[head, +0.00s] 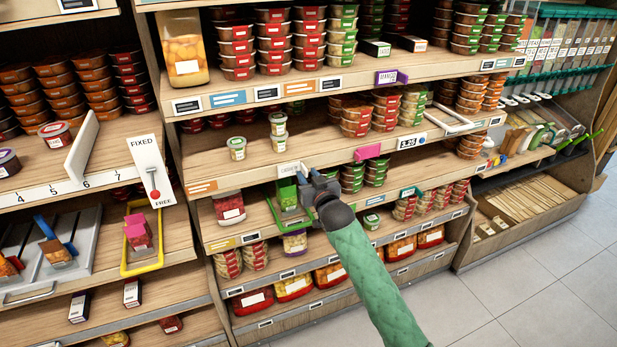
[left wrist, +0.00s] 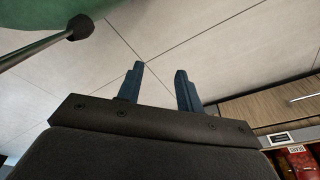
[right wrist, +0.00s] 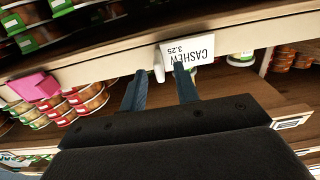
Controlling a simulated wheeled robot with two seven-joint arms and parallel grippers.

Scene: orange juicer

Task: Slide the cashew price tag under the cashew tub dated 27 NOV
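A white price tag reading CASHEW 3.25 (right wrist: 190,50) is at a shelf front edge, just beyond my right fingertips; in the head view the tag (head: 289,169) is small and unreadable. My right gripper (right wrist: 158,78) has its fingers apart, one fingertip overlapping the tag's lower edge; contact is unclear. A white peg-like piece shows between the fingers. On the shelf behind stand small lidded tubs: one alone (head: 237,148) and a stack of two (head: 279,132). Their labels and dates are too small to read. My left gripper (left wrist: 160,85) is open and empty, over floor tiles.
A pink tag (head: 367,152) is on the same shelf edge to the right. Stacked tubs (head: 356,117) stand further right. Bare shelf lies around the small tubs.

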